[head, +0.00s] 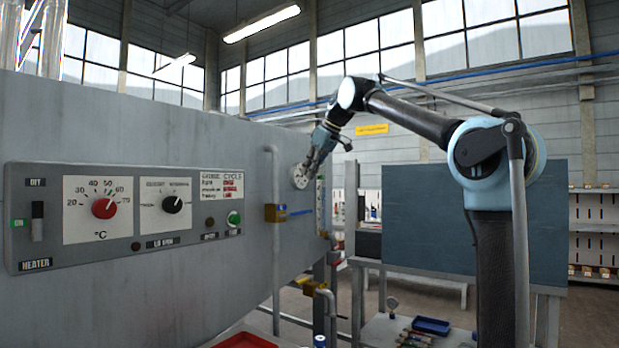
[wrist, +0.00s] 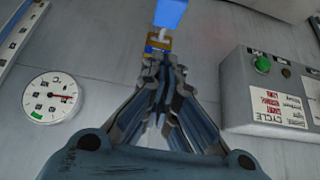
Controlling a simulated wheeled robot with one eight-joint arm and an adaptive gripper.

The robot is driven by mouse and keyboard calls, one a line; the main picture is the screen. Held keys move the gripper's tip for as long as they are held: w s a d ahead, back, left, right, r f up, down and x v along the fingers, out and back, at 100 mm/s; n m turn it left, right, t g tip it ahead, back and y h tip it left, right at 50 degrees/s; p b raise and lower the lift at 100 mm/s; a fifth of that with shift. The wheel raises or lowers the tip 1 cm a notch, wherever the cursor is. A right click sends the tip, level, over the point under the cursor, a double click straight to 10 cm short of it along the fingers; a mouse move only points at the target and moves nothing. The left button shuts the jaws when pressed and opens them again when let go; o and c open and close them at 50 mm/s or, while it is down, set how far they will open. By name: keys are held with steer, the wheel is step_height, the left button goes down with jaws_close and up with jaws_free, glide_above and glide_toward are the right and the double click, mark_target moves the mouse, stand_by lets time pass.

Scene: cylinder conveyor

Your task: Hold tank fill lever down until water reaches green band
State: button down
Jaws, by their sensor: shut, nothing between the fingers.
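The lever is a blue handle (head: 301,211) on a brass valve body (head: 276,213), on the grey tank wall (head: 225,130). It sticks out to the right, roughly level. In the wrist view the blue handle (wrist: 171,14) and brass part (wrist: 158,44) lie just beyond my fingertips. My gripper (head: 308,172) is shut and empty, above the lever in the head view; I see no clear contact. A narrow level gauge (head: 320,207) stands right of the lever and its edge shows in the wrist view (wrist: 18,38). Its water level and green band cannot be read.
A round dial (wrist: 50,98) with a green mark is on the wall beside my gripper. The control panel (head: 125,215) with knobs is at left. Pipes (head: 276,260) run down near the valve. A dark board (head: 470,215) stands at right behind my arm.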

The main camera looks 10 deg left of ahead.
glide_above(295, 214)
steer(key=w+d, duration=0.1)
steer(key=w, duration=0.1)
step_height(295, 214, down, 6)
steer(key=shift+w+f, duration=0.1)
steer(key=shift+f, duration=0.05)
steer(key=shift+d+f, duration=0.2)
steer(key=shift+f, duration=0.35)
steer(key=shift+d+f, duration=0.2)
steer(key=shift+f, duration=0.3)
steer(key=shift+s+d+f, duration=0.15)
steer(key=shift+s+f, duration=0.05)
steer(key=shift+f, duration=0.65)
